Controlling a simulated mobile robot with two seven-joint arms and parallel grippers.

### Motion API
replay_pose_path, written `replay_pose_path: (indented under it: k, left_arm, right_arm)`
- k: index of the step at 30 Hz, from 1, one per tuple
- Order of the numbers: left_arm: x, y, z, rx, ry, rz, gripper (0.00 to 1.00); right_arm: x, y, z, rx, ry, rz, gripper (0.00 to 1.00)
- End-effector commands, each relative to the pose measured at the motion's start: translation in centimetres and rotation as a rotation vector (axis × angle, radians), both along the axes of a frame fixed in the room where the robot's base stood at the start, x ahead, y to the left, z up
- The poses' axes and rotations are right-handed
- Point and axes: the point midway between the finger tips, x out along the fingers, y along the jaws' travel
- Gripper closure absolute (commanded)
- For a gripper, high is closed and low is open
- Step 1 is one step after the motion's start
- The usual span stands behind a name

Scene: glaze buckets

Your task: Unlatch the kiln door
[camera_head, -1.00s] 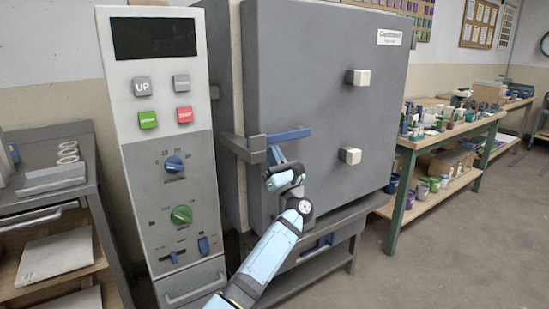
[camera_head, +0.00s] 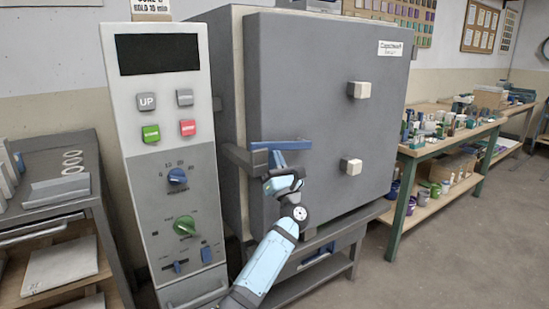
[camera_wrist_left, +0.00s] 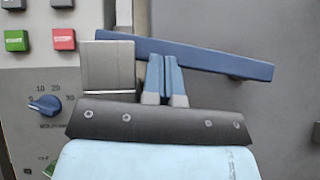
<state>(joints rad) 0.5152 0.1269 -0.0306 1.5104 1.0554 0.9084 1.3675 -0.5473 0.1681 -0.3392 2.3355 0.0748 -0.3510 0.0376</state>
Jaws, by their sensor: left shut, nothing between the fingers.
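The kiln door (camera_head: 330,100) is a large grey panel that looks closed against the kiln body. A blue latch handle (camera_head: 283,145) lies across its left edge, beside a grey latch bar (camera_head: 238,156). In the left wrist view the handle (camera_wrist_left: 200,56) slopes down to the right, with a grey block (camera_wrist_left: 108,66) below its left end. My left gripper (camera_head: 275,164) is just below the handle. Its blue fingers (camera_wrist_left: 165,75) are shut with nothing between them, and their tips overlap the handle's lower edge; I cannot tell if they touch. My right gripper is out of view.
A control panel (camera_head: 170,130) with buttons and knobs stands left of the kiln. Two pale blocks (camera_head: 359,90) (camera_head: 351,165) stick out of the door. A workbench (camera_head: 440,135) with jars is at right. Floor in front (camera_head: 440,260) is clear.

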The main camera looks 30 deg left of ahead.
Motion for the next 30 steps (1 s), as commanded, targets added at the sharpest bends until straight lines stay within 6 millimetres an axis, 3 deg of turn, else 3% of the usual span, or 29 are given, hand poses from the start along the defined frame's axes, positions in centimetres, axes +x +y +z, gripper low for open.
replay_pose_path:
  k: [16,22,30]
  left_arm:
    - [-4.0,-6.9,-7.8,0.0,0.003,-0.003,1.0]
    - [-4.7,-8.1,-9.1,0.001,0.001,-0.002,1.0]
    - [-4.8,-8.2,-9.2,0.001,0.0,-0.001,1.0]
  right_arm:
    - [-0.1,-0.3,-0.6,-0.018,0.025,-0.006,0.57]
    - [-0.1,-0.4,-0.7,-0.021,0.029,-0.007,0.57]
    - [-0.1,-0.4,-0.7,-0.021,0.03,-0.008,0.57]
